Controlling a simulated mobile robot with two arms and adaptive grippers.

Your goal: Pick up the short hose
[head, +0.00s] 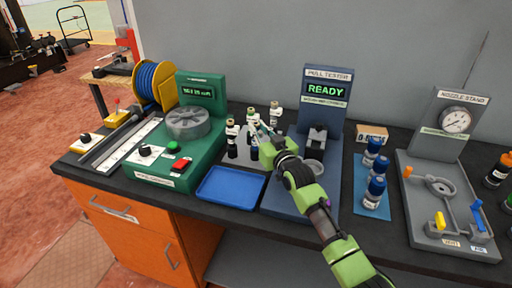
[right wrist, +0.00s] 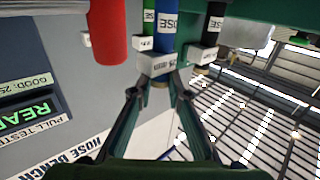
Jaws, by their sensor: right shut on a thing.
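My right gripper (head: 262,134) reaches down over the grey pad behind the blue tray. In the right wrist view its fingers (right wrist: 160,80) are closed around the lower end of a blue hose piece (right wrist: 166,40) with a white HOSE label and a grey collar tag. I take this piece to be the short hose; the small print on its tag is hard to read. In the head view the gripper mostly hides it. Other labelled pieces, one green (right wrist: 148,22) and one black (right wrist: 212,25), stand beside it. My left gripper is not in view.
White-topped dark pieces (head: 231,140) stand left of my gripper. The empty blue tray (head: 232,187) lies in front. The green gauge machine (head: 190,140) is left, the pull tester (head: 325,105), showing READY, is right. Blue-capped bottles (head: 376,185) and the nozzle stand (head: 445,200) are farther right.

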